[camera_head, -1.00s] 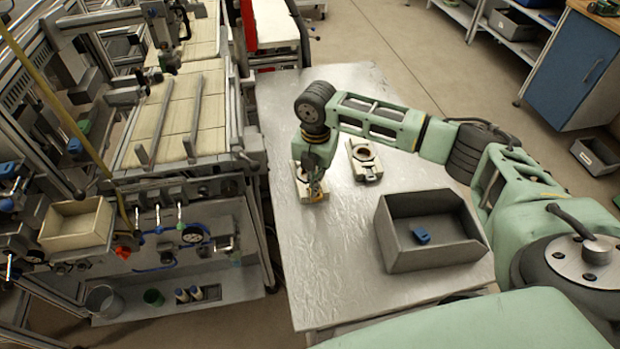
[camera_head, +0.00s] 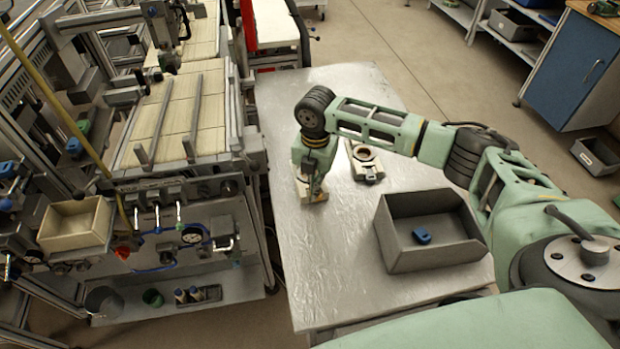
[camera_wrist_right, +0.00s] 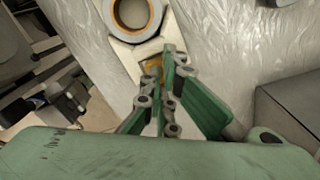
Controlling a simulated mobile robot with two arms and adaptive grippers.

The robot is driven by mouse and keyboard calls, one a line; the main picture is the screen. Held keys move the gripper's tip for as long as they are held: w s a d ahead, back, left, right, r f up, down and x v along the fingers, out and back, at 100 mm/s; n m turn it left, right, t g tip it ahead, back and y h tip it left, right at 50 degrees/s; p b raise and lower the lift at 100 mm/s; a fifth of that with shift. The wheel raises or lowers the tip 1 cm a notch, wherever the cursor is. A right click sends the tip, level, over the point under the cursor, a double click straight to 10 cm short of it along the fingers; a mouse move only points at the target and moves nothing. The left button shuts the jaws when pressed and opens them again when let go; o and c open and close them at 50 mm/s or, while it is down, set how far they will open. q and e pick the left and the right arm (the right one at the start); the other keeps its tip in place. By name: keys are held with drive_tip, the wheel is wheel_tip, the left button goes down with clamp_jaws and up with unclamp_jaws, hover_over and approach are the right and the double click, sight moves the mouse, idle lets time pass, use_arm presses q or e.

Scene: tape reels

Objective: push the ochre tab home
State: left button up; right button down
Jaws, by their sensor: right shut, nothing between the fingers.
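A cream tape-reel block (camera_head: 297,178) stands on the metal table, partly hidden behind my right gripper (camera_head: 316,192). In the right wrist view the same block (camera_wrist_right: 148,50) carries a grey ring with an ochre inner rim. The ochre tab (camera_wrist_right: 153,68) sits at the block's near end, partly covered by the fingertips. My right gripper (camera_wrist_right: 162,66) is shut and empty, with its tips at or just above the tab; contact cannot be told. My left gripper is not in view.
A second reel block (camera_head: 367,172) lies to the right on the table (camera_head: 330,270). A grey open bin (camera_head: 395,250) with a blue piece (camera_head: 422,236) inside stands at the near right. A machine frame borders the table's left side. The table's near left is clear.

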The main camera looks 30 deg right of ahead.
drive_tip(key=shift+f+p, duration=0.2)
drive_tip(key=shift+p, duration=0.45)
idle(1.8)
drive_tip(key=shift+r, duration=0.1)
wheel_tip(320, 180, up, 7)
drive_tip(key=p, duration=0.7)
idle(0.3)
